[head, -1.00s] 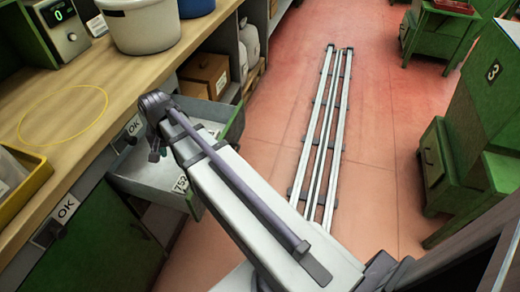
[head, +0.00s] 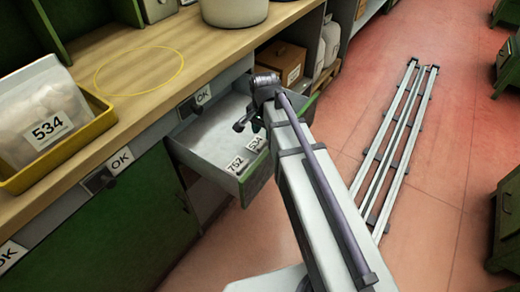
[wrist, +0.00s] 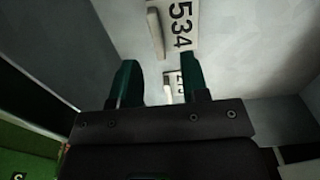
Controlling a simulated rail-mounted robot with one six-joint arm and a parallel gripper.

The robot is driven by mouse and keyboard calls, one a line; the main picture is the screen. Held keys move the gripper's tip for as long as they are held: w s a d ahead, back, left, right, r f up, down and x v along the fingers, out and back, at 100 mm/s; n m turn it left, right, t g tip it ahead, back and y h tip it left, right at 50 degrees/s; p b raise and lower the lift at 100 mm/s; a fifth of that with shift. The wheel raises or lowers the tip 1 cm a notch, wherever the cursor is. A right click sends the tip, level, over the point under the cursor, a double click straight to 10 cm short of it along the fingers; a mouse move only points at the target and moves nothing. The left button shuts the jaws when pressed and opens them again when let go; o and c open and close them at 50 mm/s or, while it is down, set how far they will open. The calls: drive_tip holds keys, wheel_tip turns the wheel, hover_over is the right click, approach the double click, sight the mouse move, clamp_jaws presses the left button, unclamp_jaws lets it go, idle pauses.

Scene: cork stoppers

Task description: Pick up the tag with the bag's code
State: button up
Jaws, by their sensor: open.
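The bag (head: 50,98) is pale and clear, labelled 534, and lies in a yellow tray (head: 95,132) on the bench at the left of the head view. Below the bench an open drawer (head: 205,150) holds white tags. The tag 534 (head: 257,141) lies near the drawer's front, beside the tag 752 (head: 235,165). My gripper (head: 242,122) is over the drawer, open and empty. In the wrist view the tag 534 (wrist: 183,22) is ahead of the fingertips. A second tag (wrist: 172,78), its code partly hidden, shows between my gripper's fingers (wrist: 160,66).
A pale pot (head: 235,12) stands on the bench near a yellow ring marking (head: 140,70). Labels reading OK (head: 122,160) are on the bench front. A brown box (head: 280,62) is on a shelf beyond the drawer. Rails (head: 395,150) run along the red floor.

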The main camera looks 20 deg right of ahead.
sight(264, 142)
wheel_tip(264, 142, down, 5)
drive_tip(key=b, duration=0.5)
drive_tip(key=shift+f, duration=0.15)
drive_tip(key=shift+s+r, duration=0.1)
drive_tip(key=shift+r, duration=0.1)
clamp_jaws()
